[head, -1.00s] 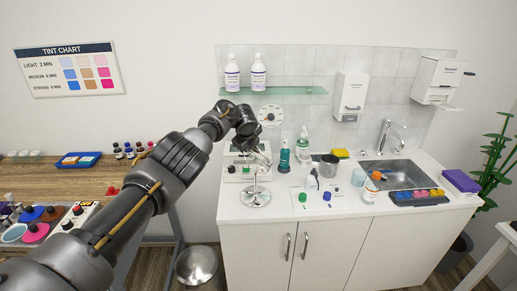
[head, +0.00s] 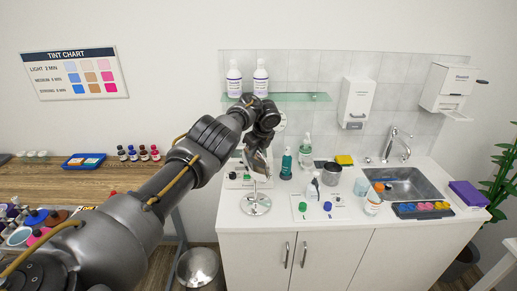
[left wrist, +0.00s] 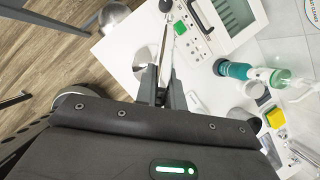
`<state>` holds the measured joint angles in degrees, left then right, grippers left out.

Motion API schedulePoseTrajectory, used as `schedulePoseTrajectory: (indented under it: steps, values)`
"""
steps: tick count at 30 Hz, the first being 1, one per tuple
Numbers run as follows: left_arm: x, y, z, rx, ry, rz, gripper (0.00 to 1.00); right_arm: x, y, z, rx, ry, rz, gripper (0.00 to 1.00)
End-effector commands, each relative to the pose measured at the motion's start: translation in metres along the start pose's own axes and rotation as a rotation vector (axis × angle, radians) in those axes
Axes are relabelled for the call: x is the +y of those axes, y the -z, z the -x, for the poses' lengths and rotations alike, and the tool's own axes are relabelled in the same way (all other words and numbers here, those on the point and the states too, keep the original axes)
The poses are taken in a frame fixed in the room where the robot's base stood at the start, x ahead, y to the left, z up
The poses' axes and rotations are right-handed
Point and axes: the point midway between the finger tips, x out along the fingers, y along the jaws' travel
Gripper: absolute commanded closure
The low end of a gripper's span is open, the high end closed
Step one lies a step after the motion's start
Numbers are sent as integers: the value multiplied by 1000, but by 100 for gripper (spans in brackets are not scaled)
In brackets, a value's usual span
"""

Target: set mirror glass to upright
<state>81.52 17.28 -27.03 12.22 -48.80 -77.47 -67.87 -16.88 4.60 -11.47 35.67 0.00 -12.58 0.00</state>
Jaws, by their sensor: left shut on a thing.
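The mirror stands on the white counter on a round chrome base (head: 255,205) with a thin stem. Its glass (head: 258,161) shows as a pale, tilted panel above the stem, partly covered by my gripper. My left gripper (head: 262,147) reaches it from above and is shut on the glass. In the left wrist view the two dark fingers (left wrist: 162,88) are close together with a thin edge between them. The chrome base (left wrist: 144,62) shows just beyond them. Most of the glass face is hidden there. My right gripper is in neither view.
A white device (head: 236,180) stands close behind the mirror. A green bottle (head: 286,164), a metal cup (head: 331,174) and small bottles stand to the right, before the sink (head: 405,188). A glass shelf (head: 300,97) with two bottles hangs above. A metal bin (head: 197,266) is on the floor.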

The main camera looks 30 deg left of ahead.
Motion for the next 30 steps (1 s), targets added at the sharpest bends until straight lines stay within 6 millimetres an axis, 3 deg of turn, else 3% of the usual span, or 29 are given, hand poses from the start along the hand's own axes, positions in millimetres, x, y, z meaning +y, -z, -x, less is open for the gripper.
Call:
schedulePoseTrajectory:
  steps: [9,10,14,24,30]
  values:
    - [0,1,-1,-2,-6,-2,100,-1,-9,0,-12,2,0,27]
    - [0,1,-1,-2,-6,-2,86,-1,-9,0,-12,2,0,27]
    - [-1,1,-1,-1,-5,-3,69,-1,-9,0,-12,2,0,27]
    - [-1,1,2,0,-2,-3,68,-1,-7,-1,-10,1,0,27]
    - [-1,1,30,-2,1,-2,68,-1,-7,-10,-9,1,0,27]
